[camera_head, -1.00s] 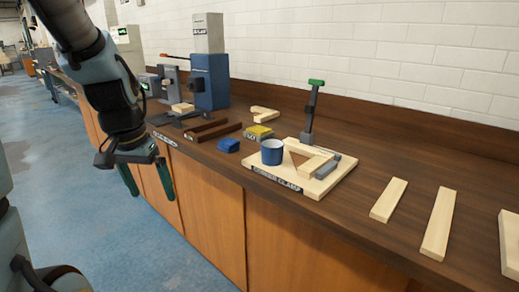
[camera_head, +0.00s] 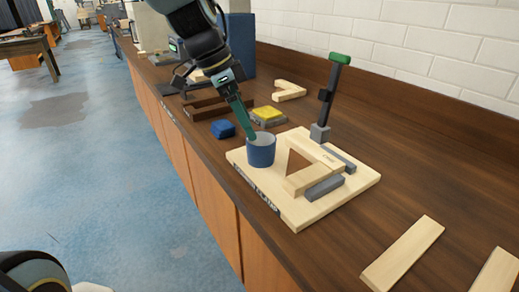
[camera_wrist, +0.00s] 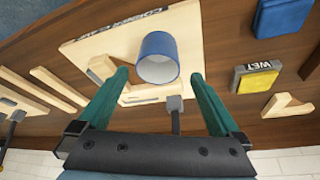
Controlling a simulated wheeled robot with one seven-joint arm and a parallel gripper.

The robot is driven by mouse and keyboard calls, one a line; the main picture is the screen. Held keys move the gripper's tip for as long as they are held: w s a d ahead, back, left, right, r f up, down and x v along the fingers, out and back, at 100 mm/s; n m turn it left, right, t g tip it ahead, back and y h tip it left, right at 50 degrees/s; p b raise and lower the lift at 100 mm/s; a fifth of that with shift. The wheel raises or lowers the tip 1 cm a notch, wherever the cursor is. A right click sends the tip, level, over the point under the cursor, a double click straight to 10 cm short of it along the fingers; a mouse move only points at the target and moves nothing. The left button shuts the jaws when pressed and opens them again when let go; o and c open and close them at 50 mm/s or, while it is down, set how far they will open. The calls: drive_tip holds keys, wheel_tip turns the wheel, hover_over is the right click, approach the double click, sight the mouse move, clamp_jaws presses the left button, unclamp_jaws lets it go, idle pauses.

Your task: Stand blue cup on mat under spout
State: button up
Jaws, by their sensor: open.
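The blue cup (camera_head: 261,152) stands upright on the pale wooden corner clamp board (camera_head: 322,207), near its left edge. In the wrist view the cup (camera_wrist: 157,58) shows its open, white-looking mouth. My gripper (camera_head: 247,130) reaches down to the cup's rim in the head view, with one green finger seen overlapping it. In the wrist view my gripper (camera_wrist: 159,74) is open, and the cup lies between the lines of the two fingers, apart from both. Contact in the head view cannot be told. I cannot make out a spout or its mat; my arm covers part of the back.
A clamp post with green handle (camera_head: 340,58) rises behind wooden pieces on the board. A blue block (camera_head: 222,129) and a yellow-topped pad (camera_head: 267,115) lie nearby. A blue machine (camera_head: 241,40) stands behind my arm. Loose wooden strips (camera_head: 402,255) lie front right.

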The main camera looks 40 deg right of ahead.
sight(261, 148)
drive_tip(key=x, duration=0.3)
drive_tip(key=shift+s+d+f+p, duration=0.25)
drive_tip(key=shift+f+p, duration=0.25)
drive_tip(key=shift+f, duration=0.05)
drive_tip(key=shift+p+x, duration=0.55)
drive_tip(key=shift+x, duration=1.6)
